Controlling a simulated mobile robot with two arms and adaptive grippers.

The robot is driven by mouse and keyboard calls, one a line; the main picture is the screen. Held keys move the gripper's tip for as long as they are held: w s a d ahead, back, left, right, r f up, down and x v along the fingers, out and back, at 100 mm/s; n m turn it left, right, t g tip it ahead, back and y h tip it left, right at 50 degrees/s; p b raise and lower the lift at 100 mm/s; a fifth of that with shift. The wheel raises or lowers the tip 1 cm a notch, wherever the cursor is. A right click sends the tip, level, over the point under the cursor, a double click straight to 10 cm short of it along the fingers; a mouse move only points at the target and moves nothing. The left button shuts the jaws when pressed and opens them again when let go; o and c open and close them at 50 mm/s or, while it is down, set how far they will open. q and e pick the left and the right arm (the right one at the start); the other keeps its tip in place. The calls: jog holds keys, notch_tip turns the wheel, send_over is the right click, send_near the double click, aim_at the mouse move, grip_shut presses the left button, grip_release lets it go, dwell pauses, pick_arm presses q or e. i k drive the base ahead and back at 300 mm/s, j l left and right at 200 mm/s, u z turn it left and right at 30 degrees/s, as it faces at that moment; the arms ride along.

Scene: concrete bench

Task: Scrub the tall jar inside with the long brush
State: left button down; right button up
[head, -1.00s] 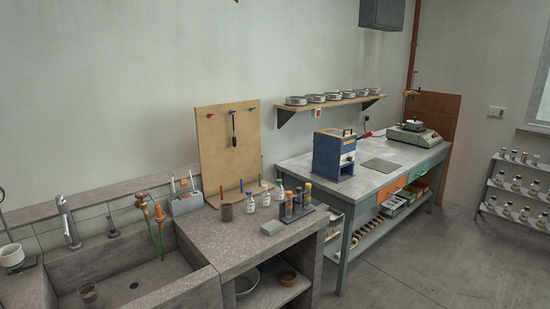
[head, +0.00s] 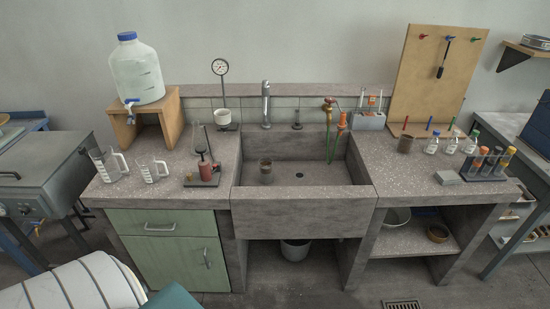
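A dark, slim long-handled tool (head: 445,58), perhaps the long brush, hangs from a peg on the wooden board (head: 420,75). A grey holder (head: 368,121) behind the sink has thin upright sticks in it, too small to identify. Neither of my grippers is in view.
Measuring jugs (head: 107,165), a burette stand (head: 202,172) and a water carboy (head: 137,72) are on the left. Bottles (head: 452,144) and a test-tube rack (head: 487,163) crowd the right counter.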

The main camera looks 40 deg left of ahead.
aim_at(266, 163)
jog(key=u, duration=1.35)
jog(key=i+u, duration=0.1)
jog(key=i, duration=0.3)
